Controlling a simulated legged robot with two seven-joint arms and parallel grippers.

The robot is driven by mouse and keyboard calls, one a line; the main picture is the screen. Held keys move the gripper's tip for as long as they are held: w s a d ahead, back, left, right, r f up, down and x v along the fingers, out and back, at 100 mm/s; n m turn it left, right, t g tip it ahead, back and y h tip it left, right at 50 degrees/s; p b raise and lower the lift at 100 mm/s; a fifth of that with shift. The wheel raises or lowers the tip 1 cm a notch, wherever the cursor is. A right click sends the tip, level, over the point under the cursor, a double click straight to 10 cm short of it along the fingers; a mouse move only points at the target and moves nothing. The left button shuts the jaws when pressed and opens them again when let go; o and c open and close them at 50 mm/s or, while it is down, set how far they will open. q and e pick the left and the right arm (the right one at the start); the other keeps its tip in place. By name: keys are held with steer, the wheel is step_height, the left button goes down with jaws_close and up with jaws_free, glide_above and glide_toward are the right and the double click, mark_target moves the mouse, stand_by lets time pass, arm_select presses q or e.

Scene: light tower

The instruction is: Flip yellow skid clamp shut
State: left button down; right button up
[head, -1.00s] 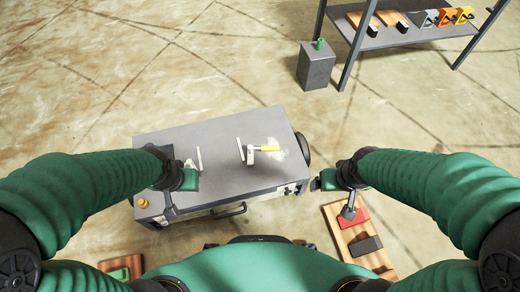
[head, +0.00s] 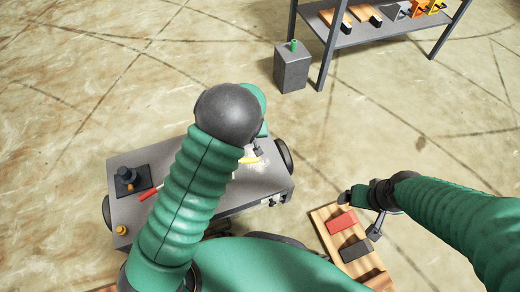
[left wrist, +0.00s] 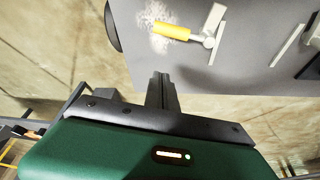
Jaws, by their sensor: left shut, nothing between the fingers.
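The yellow skid clamp (head: 250,160) is on top of the grey skid (head: 272,180); only its yellow handle shows beside my left arm in the head view. In the left wrist view the yellow handle (left wrist: 172,32) points left from a pale metal clamp body (left wrist: 208,38), over a whitish scuffed patch. I cannot tell its exact tilt. My left gripper (left wrist: 161,78) is shut and empty, apart from the handle, with its fingertips toward the skid. In the head view my left arm hides most of the clamp. My right gripper (head: 374,232) hangs off the skid's right side, its fingers unclear.
A red-handled clamp (head: 148,193) is at the skid's left, with a yellow knob (head: 121,230) at the corner. A wooden board (head: 325,228) with red and dark blocks lies at right. A grey canister (head: 291,70) and a shelf (head: 365,35) stand behind.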

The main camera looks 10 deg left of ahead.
arm_select(q)
steer(key=b+x, duration=0.2)
steer(key=x, duration=0.1)
steer(key=b+x, duration=0.3)
steer(key=x, duration=0.1)
steer(key=b+x, duration=0.2)
steer(key=x, duration=0.2)
steer(key=shift+s+f, duration=0.2)
steer(key=shift+s, duration=0.05)
steer(key=s, duration=0.1)
steer(key=s+d+b, duration=0.1)
steer(key=s, duration=0.1)
steer(key=shift+d+r+b, duration=0.1)
steer(key=shift+r+b, duration=0.05)
steer(key=shift+b, duration=0.15)
steer(key=shift+s+d+r, duration=0.1)
steer(key=shift+s, duration=0.25)
steer(key=shift+s, duration=0.1)
